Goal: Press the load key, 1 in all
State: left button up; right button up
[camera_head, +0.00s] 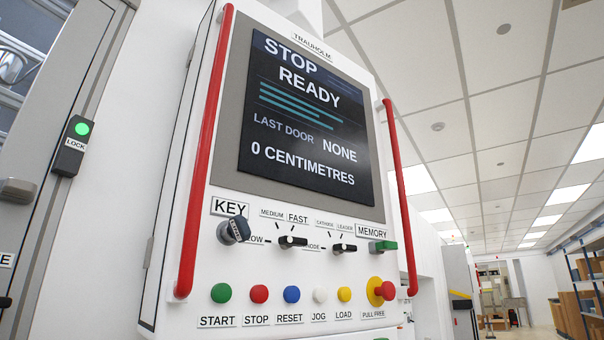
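The load key is a round yellow button (344,294) in the lower row of the control panel (290,270), above a label reading LOAD. A white JOG button (320,295) is on its left and a red mushroom knob (383,290) on a yellow base, labelled PULL FREE, is on its right. The screen (310,120) reads STOP, READY, LAST DOOR NONE and 0 CENTIMETRES. Neither of my grippers shows in this view.
Red vertical handrails (205,150) flank the panel, the other on its right (400,190). Green, red and blue buttons, a key switch (234,230) and two black selectors are on the panel. A lock box with a green light (75,145) is at the left. Shelving (585,285) stands far right.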

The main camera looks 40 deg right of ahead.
aim_at(345, 293)
jog(key=k+z, duration=0.1)
jog(key=z, duration=1.15)
